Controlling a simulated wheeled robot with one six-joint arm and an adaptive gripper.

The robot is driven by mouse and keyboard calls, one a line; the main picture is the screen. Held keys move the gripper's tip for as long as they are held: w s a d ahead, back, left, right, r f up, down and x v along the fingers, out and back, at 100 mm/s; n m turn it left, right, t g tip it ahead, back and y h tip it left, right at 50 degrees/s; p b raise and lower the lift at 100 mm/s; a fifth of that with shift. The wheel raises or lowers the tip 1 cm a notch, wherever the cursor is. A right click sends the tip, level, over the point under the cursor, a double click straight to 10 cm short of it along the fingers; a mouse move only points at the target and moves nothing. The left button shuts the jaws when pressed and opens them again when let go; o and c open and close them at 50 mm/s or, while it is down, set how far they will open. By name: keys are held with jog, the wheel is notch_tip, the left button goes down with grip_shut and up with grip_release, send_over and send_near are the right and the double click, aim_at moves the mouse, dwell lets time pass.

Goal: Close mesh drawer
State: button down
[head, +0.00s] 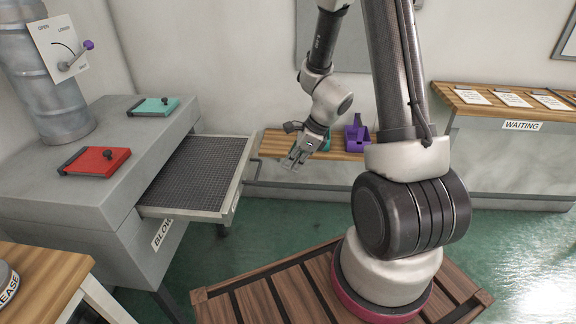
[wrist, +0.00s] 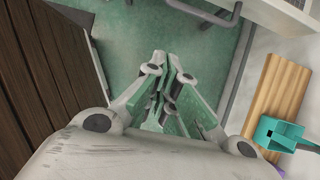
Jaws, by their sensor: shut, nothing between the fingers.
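The mesh drawer (head: 200,168) is pulled out to the right from the grey cabinet (head: 95,205) in the head view. It has a dark mesh floor, a pale frame and a bar handle (head: 249,184) on its front. My gripper (head: 291,163) is to the right of the drawer front, apart from it, pointing downward and left. In the wrist view my gripper (wrist: 165,85) has its fingers together with nothing between them. A pale edge, probably of the drawer (wrist: 284,15), shows at the top right there, with a grey bar nearby.
A red flat item (head: 95,160) and a teal one (head: 153,106) lie on the cabinet. A wooden bench (head: 345,155) behind my gripper holds a purple item (head: 357,133). A teal holder (wrist: 278,133) shows in the wrist view. Green floor lies between drawer and my base.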

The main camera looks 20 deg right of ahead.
jog(key=w+a+f, duration=0.3)
jog(key=a+f, duration=0.3)
jog(key=shift+w+a+f, duration=0.25)
jog(key=shift+w+a, duration=0.05)
jog(key=shift+w, duration=0.05)
